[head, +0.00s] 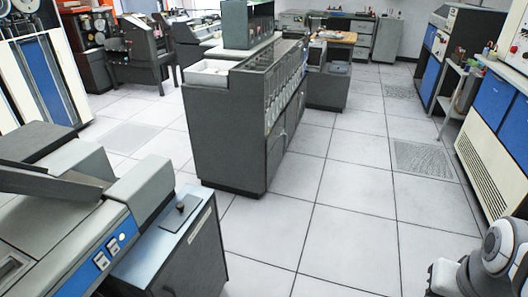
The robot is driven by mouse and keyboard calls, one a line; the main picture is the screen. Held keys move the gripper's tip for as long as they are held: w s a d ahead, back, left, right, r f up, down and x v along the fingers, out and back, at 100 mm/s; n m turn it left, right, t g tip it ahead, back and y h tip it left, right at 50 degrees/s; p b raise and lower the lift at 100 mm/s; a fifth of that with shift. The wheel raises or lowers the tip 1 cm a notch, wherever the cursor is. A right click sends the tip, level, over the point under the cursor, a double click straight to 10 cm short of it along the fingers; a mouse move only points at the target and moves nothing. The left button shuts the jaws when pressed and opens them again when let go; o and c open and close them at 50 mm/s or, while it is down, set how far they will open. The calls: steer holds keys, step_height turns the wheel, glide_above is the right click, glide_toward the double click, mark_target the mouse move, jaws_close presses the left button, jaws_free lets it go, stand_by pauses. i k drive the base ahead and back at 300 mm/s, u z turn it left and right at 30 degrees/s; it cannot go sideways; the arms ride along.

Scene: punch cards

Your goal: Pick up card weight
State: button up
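A small dark object with a knob on top (181,208) rests on the pale blue-grey top of a low dark cabinet (165,245) at the lower left. It may be the card weight, but it is too small to be sure. No other thing that looks like a card weight can be made out. Part of my arm shows at the lower right corner, far across the floor from that object. My gripper is not in view.
A grey machine with blue panel (90,250) adjoins the low cabinet at left. A long dark grey card machine (225,135) stands mid-room. Blue-and-cream cabinets (495,145) line the right. Tiled floor (340,210) is clear between them.

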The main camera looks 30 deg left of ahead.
mark_target(183, 210)
steer(key=u, duration=0.5)
steer(key=i, duration=1.3)
steer(key=u, duration=1.35)
steer(key=i, duration=0.8)
steer(key=u, duration=0.3)
steer(key=k, duration=0.85)
steer(key=u, duration=0.2)
steer(key=i, duration=0.85)
steer(key=z, duration=0.1)
